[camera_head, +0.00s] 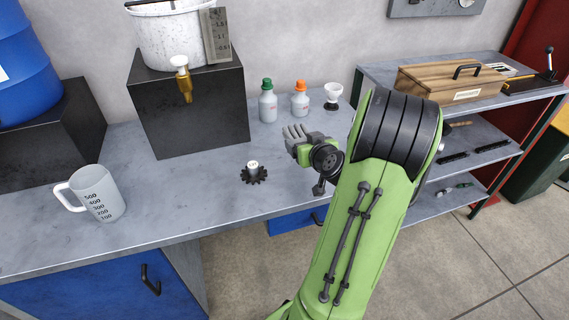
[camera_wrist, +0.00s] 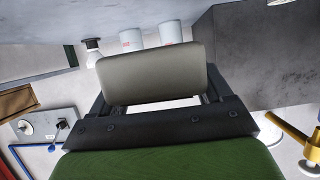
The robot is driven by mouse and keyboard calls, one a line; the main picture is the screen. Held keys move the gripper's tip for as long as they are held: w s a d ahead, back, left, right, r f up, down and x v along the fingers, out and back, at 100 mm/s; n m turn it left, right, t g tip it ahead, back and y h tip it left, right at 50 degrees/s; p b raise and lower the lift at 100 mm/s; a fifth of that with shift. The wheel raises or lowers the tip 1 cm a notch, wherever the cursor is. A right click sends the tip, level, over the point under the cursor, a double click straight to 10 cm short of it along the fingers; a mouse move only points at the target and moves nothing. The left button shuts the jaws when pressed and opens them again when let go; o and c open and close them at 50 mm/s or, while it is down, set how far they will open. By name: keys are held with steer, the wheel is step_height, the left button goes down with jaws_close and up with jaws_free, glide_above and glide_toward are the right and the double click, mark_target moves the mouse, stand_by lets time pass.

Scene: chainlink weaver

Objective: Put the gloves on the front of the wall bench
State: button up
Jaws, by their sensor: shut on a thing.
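The gloves (camera_head: 295,132) show in the head view as a small grey shape with finger-like ends at my gripper (camera_head: 303,145). My gripper is shut on them over the middle of the wall bench (camera_head: 200,200), near its right part. In the wrist view, a beige-grey padded piece (camera_wrist: 155,72), apparently part of the gloves, sits across the fingers of my gripper (camera_wrist: 155,100). It hides most of the fingertips. I cannot tell whether the gloves touch the bench top. My arm hides the bench's right end.
A black gear with a white cap (camera_head: 253,173) stands left of my gripper. A black block (camera_head: 190,110) and a jug (camera_head: 97,195) are left.

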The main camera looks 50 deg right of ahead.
mark_target(304, 171)
step_height(304, 171, down, 7)
steer(key=shift+f+b, duration=0.1)
steer(key=shift+b, duration=0.95)
steer(key=o, duration=1)
steer(key=shift+o, duration=0.2)
steer(key=shift+s+r, duration=0.25)
steer(key=shift+r, duration=0.05)
steer(key=b+v, duration=0.5)
steer(key=v, duration=0.6)
steer(key=shift+f+b, duration=0.2)
steer(key=shift+b, duration=0.2)
steer(key=shift+s+a+r, duration=0.15)
steer(key=shift+s+r, duration=0.05)
steer(key=shift+r, duration=0.05)
